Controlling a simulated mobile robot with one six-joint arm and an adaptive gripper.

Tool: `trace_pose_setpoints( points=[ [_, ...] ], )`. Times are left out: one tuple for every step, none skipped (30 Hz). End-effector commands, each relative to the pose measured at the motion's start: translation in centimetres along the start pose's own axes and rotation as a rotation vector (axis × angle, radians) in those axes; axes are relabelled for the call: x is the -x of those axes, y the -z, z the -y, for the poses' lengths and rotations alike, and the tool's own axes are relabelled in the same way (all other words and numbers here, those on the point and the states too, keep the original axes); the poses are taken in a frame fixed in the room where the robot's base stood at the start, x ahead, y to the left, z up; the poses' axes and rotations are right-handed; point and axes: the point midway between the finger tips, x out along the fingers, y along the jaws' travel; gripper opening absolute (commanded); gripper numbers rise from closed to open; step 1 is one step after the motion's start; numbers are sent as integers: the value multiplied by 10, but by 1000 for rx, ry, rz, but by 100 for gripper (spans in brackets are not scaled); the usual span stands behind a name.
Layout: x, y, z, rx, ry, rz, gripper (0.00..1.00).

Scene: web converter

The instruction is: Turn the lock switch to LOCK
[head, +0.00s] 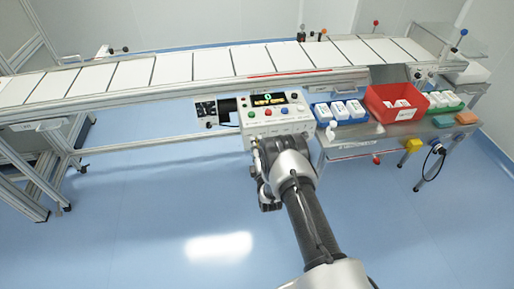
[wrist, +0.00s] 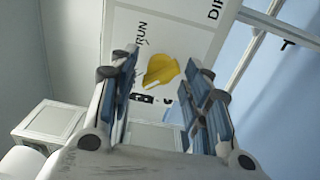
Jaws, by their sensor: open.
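A yellow switch knob (wrist: 161,71) is on a white panel (wrist: 190,30) in the wrist view. "RUN" is printed beside it, and other partly hidden marks are below it. I cannot read a LOCK label. My gripper (wrist: 165,85) is open, with one blue-padded finger on each side of the knob in the picture. I cannot tell how far the fingertips are from the panel, and no contact shows. In the head view my gripper is hidden by my arm, in front of the control box (head: 263,115) under the conveyor.
The control box has a small display (head: 268,99) and coloured buttons. A conveyor (head: 200,66) runs behind it. On the right, a metal table (head: 350,142) holds a red bin (head: 386,115) and a blue tray (head: 324,123). The blue floor (head: 140,220) at left is clear.

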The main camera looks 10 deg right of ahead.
Motion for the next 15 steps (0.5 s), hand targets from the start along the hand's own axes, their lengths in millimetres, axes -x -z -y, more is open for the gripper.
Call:
trace_pose_setpoints(
  points=[
    [0, 0, 0, 0, 0, 0, 44],
    [1, 0, 0, 0, 0, 0, 44],
    [2, 0, 0, 0, 1, 0, 44],
    [4, 0, 0, 0, 1, 0, 44],
    [7, 0, 1, 0, 2, 0, 44],
    [12, 0, 1, 0, 3, 0, 44],
    [16, 0, 1, 0, 3, 0, 44],
    [22, 0, 1, 0, 4, 0, 44],
    [29, 0, 1, 0, 4, 0, 44],
    [36, 0, 2, 0, 6, 0, 44],
    [43, 0, 2, 0, 5, 0, 44],
    [52, 0, 2, 0, 5, 0, 44],
    [58, 0, 2, 0, 6, 0, 44],
    [65, 0, 1, 0, 6, 0, 44],
    [74, 0, 2, 0, 5, 0, 44]
  ],
)
